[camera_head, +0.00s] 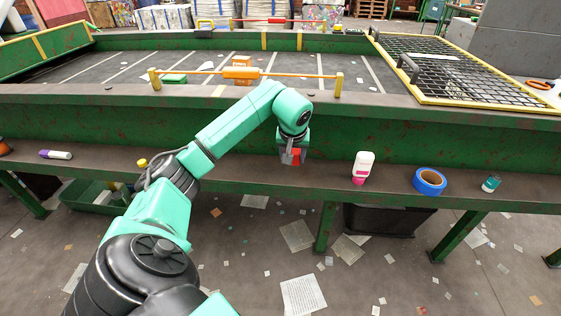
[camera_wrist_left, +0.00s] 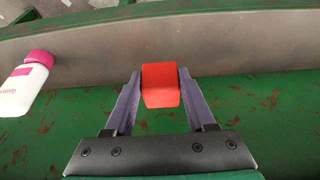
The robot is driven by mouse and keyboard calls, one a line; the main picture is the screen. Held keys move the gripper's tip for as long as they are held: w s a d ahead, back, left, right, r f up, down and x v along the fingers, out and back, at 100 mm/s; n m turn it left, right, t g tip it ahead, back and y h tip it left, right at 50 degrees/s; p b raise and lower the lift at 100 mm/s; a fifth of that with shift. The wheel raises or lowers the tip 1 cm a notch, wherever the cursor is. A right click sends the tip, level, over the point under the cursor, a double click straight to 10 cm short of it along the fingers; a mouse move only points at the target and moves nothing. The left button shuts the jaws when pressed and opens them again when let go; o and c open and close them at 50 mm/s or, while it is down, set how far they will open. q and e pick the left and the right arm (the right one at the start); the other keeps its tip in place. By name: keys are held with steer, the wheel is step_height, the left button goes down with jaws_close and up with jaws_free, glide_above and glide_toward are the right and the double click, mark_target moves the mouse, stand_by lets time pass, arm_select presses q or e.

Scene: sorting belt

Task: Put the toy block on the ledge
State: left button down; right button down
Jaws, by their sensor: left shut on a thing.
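My left gripper (camera_head: 292,160) is shut on a red toy block (camera_head: 297,155), in front of the belt's green side wall at the ledge. In the left wrist view the red block (camera_wrist_left: 161,86) sits between the two finger tips of the left gripper (camera_wrist_left: 161,92). The ledge is the long dark shelf (camera_head: 240,174) along the belt's front; it also shows as a grey strip (camera_wrist_left: 245,48) in the wrist view. I cannot tell whether the block touches the ledge. My right gripper is not in view.
On the ledge, right of the block, stand a white and pink bottle (camera_head: 362,168), a blue tape roll (camera_head: 429,181) and a small teal item (camera_head: 490,184). A purple-capped marker (camera_head: 55,155) lies far left. The ledge between block and bottle is clear.

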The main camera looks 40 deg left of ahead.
mark_target(292, 175)
arm_select(q)
step_height(292, 175, down, 6)
steer(key=shift+r, duration=0.2)
steer(key=shift+f, duration=0.1)
steer(key=shift+c, duration=1.2)
jaws_free()
steer(key=shift+d+r, duration=0.1)
steer(key=shift+r, duration=0.45)
steer(key=v, duration=1.1)
steer(key=shift+s+p, duration=0.2)
steer(key=shift+p, duration=0.15)
